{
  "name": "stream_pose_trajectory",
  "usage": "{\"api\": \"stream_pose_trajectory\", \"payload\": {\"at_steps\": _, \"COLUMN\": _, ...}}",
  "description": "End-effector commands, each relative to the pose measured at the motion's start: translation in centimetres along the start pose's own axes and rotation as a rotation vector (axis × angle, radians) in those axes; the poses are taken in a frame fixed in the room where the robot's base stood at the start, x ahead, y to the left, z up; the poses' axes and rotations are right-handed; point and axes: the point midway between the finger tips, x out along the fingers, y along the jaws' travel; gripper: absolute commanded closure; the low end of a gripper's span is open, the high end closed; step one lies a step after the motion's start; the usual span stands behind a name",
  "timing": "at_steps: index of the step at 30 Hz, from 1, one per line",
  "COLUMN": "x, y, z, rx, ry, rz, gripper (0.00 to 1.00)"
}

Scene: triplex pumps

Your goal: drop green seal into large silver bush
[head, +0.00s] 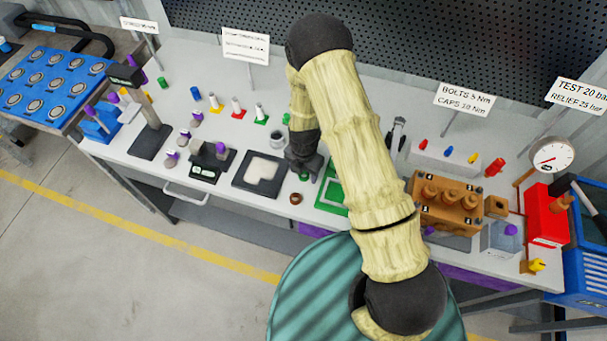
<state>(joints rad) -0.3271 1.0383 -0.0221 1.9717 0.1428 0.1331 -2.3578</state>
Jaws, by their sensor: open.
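A large silver bush (277,139) stands upright on the white bench, its dark opening facing up. My gripper (305,170) is low over the bench, to the right of and nearer than the bush. A small green piece (304,177), which looks like the green seal, shows just under my gripper's tip. My gripper partly covers it, and I cannot tell whether the fingers touch it. The fingers are open, small and dark in this view.
A brown ring (295,198) lies in front of my gripper. A dark tray with a white pad (262,169) is to the left, a green frame (331,197) to the right. Several small bushes with coloured bases stand behind. An orange pump block (445,201) stands further right.

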Motion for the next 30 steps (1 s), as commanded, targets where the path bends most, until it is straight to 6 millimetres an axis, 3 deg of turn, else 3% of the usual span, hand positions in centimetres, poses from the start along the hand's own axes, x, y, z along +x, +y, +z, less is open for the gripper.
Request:
{"api": "stream_pose_trajectory", "payload": {"at_steps": 6, "x": 0.0, "y": 0.0, "z": 0.0, "rx": 0.0, "ry": 0.0, "rz": 0.0, "gripper": 0.45}}
{"api": "stream_pose_trajectory", "payload": {"at_steps": 13, "x": 0.0, "y": 0.0, "z": 0.0, "rx": 0.0, "ry": 0.0, "rz": 0.0, "gripper": 0.9}}
{"api": "stream_pose_trajectory", "payload": {"at_steps": 25, "x": -0.1, "y": 0.0, "z": 0.0, "rx": 0.0, "ry": 0.0, "rz": 0.001, "gripper": 0.91}}
{"api": "stream_pose_trajectory", "payload": {"at_steps": 30, "x": -1.1, "y": 0.1, "z": 0.1, "rx": -0.002, "ry": -0.002, "rz": 0.003, "gripper": 0.91}}
